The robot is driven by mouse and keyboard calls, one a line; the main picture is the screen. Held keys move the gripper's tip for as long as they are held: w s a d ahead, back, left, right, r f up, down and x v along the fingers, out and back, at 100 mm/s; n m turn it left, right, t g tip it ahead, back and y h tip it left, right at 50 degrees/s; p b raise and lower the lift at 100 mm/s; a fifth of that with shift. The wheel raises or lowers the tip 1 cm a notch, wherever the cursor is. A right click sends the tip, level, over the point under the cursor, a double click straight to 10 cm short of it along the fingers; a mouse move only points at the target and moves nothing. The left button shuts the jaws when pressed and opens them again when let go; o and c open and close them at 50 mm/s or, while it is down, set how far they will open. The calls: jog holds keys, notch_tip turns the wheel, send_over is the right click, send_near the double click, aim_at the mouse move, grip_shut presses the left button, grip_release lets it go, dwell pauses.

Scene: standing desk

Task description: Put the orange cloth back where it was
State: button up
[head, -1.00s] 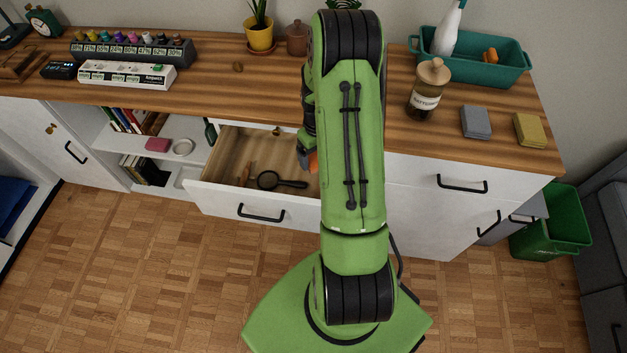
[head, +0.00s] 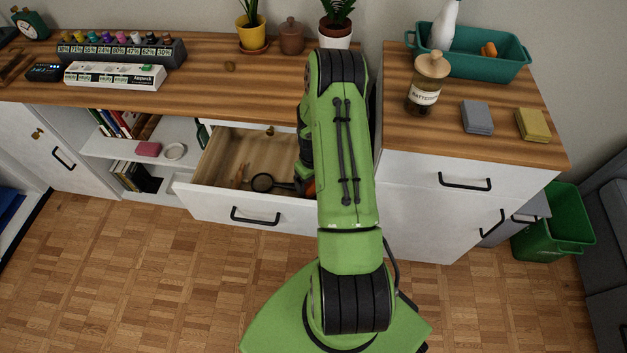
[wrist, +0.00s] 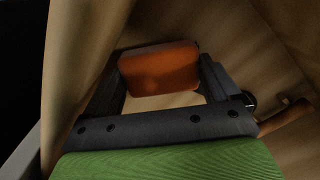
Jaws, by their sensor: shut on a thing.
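The orange cloth, a thick folded block, shows in the wrist view (wrist: 158,68) between the two fingers of my gripper (wrist: 162,80), which is shut on it. In the head view only a small orange edge (head: 309,187) shows beside my arm, which hides most of the gripper. The gripper is at the right part of the open drawer (head: 212,176); wooden drawer walls surround it in the wrist view. I cannot tell whether the cloth touches the drawer floor.
A black-rimmed magnifying glass (head: 263,183) and a wooden item lie in the drawer. On the desktop are a grey cloth (head: 477,117), a yellow cloth (head: 532,125), a labelled jar (head: 424,92) and a teal bin (head: 488,67). A green waste bin (head: 553,225) stands right.

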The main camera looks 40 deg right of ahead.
jog(key=o, duration=0.7)
jog(key=shift+c, duration=0.2)
notch_tip(320, 180, up, 12)
jog(key=p, duration=0.4)
notch_tip(320, 180, up, 14)
jog(key=t, duration=0.1)
send_over(313, 183)
jog(key=w+a, duration=0.1)
jog(key=a, duration=0.6)
jog(key=s+a+r+t+h, duration=0.1)
jog(key=s+a+r+t, duration=0.15)
jog(key=a+r, duration=0.5)
jog(key=s+a+r+t, duration=0.1)
jog(key=s+a+r, duration=0.2)
jog(key=s, duration=0.4)
jog(key=s+a+r+n+t+y, duration=0.1)
jog(key=s+a+r, duration=0.3)
jog(key=s, duration=0.3)
jog(key=shift+a+r, duration=0.15)
jog(key=shift+a, duration=0.55)
notch_tip(313, 183, up, 8)
jog(key=p, duration=0.8)
